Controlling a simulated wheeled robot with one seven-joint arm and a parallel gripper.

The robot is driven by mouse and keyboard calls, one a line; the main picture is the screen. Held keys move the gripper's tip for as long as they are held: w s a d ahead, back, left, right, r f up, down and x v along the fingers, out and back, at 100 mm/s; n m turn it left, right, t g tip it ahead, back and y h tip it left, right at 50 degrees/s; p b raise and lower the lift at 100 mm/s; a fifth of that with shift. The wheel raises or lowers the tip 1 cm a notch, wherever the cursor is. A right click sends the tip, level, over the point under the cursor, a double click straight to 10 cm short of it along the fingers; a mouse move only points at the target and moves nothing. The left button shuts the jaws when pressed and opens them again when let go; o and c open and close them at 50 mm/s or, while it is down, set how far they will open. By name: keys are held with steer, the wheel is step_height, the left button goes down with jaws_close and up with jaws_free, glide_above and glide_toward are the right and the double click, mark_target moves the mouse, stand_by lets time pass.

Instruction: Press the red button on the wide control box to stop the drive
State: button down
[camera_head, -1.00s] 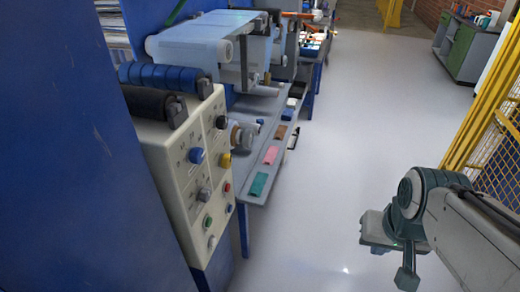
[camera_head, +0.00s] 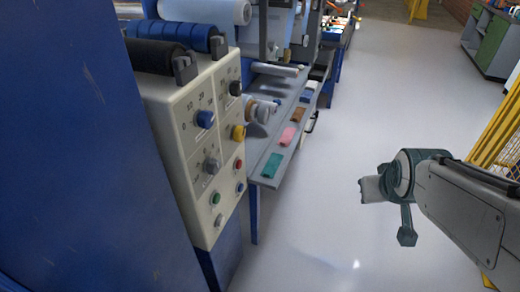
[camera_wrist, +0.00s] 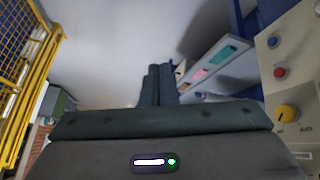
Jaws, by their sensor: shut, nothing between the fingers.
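The wide control box (camera_head: 185,150) is a cream panel with several coloured knobs and buttons at the left of the head view. Its small red button (camera_head: 239,164) sits on the right column, below a yellow knob and above a blue button. In the wrist view the red button (camera_wrist: 280,72) is at the right, between the blue button and the yellow knob. My gripper (camera_wrist: 158,85) is shut and empty, its fingers together, left of the panel and apart from it. In the head view my arm's end is over the floor, right of the box.
A grey shelf (camera_head: 262,150) with coloured pads runs behind the box, beside film rollers (camera_head: 205,10). A blue wall panel (camera_head: 70,160) stands at the left. A yellow mesh fence (camera_head: 497,130) is at the right. The floor (camera_head: 320,220) between is clear.

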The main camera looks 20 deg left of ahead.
mark_target(239, 165)
steer(key=w+a+f+n+t+y+b, duration=0.3)
steer(key=w+a+f+n+t+b, duration=0.25)
steer(key=w+a+f+b, duration=0.55)
steer(key=w+a+f+n+t+y+b, duration=0.1)
steer(key=a+f+n+y+b, duration=0.2)
steer(key=a+b, duration=0.4)
steer(key=w+a+f+n+t+y+b, duration=0.1)
steer(key=w+a+f+n+y+b, duration=0.1)
steer(key=a+f+n+y+b, duration=0.2)
steer(key=a+n+y+b, duration=0.1)
steer(key=a+b, duration=0.2)
steer(key=shift+w+a+f+n+y+b, duration=0.15)
steer(key=shift+w+a+n+y+b, duration=0.15)
steer(key=shift+n+y+b, duration=0.1)
steer(key=a, duration=0.8)
steer(key=shift+w+a, duration=0.35)
steer(key=shift+a+f+b, duration=0.1)
steer(key=shift+a+b, duration=0.1)
steer(key=shift+b, duration=0.1)
steer(key=shift+a, duration=0.2)
